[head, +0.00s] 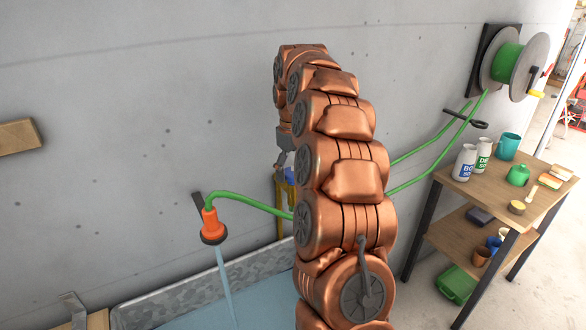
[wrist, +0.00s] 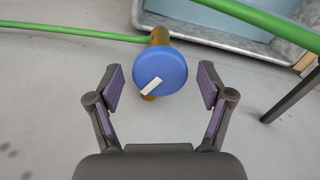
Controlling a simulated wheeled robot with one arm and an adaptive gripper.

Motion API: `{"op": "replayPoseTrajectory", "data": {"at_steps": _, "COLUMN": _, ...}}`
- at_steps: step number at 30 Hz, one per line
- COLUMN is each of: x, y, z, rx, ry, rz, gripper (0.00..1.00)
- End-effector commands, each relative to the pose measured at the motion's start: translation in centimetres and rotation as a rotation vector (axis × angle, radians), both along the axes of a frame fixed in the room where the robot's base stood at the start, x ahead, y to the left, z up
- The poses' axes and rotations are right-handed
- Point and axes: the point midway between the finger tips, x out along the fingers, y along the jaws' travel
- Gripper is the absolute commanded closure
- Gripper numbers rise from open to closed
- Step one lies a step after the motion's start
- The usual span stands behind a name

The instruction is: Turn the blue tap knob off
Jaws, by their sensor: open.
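The blue tap knob (wrist: 160,68) is in the upper middle of the wrist view, a round disc with a white bar mark set diagonally across its lower left part. It sits on a brass tap body (wrist: 159,36) joined to a green hose. My gripper (wrist: 160,88) is open, with one finger on each side of the knob and a visible gap on both sides. In the head view my arm hides most of the tap; a bit of blue (head: 289,160) shows at its left edge. Water (head: 226,285) runs from the orange nozzle (head: 212,225).
A metal trough (head: 235,268) with water stands below the nozzle. A green hose (head: 440,152) runs along the wall to a reel (head: 514,62) at the upper right. A wooden shelf table (head: 480,190) with bottles and cups stands at the right. A wooden block (head: 15,136) is on the left wall.

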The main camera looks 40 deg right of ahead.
Motion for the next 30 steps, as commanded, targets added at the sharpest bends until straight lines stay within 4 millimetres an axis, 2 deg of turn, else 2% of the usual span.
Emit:
{"op": "replayPoseTrajectory", "data": {"at_steps": 3, "x": 0.0, "y": 0.0, "z": 0.0, "rx": 0.0, "ry": 0.0, "rz": 0.0, "gripper": 0.2}}
{"op": "replayPoseTrajectory", "data": {"at_steps": 20, "x": 0.0, "y": 0.01, "z": 0.02, "rx": 0.0, "ry": 0.0, "rz": 0.0, "gripper": 0.78}}
{"op": "replayPoseTrajectory", "data": {"at_steps": 30, "x": 0.01, "y": -0.02, "z": -0.21, "rx": -0.001, "ry": -0.001, "rz": -0.058, "gripper": 0.78}}
